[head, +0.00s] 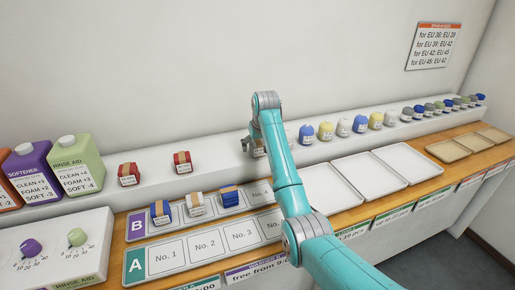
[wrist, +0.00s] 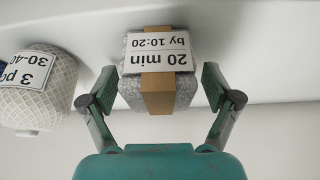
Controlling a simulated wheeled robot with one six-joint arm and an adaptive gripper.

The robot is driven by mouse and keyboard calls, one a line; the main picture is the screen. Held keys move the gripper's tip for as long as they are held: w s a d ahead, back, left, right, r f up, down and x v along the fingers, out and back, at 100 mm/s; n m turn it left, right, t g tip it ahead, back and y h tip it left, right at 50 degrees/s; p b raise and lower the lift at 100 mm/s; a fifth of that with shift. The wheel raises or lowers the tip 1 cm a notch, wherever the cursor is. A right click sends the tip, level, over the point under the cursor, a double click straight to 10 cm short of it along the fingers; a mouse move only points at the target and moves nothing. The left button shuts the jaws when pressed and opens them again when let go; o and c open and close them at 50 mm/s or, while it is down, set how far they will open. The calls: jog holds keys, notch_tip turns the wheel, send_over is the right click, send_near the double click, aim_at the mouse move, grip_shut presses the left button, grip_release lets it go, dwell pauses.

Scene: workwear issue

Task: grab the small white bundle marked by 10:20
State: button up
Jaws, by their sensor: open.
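A small light grey-white speckled bundle (wrist: 133,89) with a brown band and a label reading "20 min by 10:20" is in the wrist view, upside down there. My gripper (wrist: 158,84) is open, one finger on each side of the bundle, with gaps visible. In the head view my gripper (head: 251,146) is at the raised white ledge, and the bundle (head: 259,151) is mostly hidden by my arm. Another small white bundle (head: 195,206) with a tan band sits in row B between two blue ones; its label is too small to read.
A white textured rounded item (wrist: 38,95) labelled "3 pc 30-40" is close beside the bundle. Two red bundles (head: 128,175) stand on the ledge (head: 225,158). Rounded blue, yellow and white items (head: 326,131) line the ledge to the right. White trays (head: 365,174) below are empty.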

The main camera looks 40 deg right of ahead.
jog(key=shift+f, duration=0.1)
jog(key=c, duration=1.3)
jog(key=shift+o, duration=0.2)
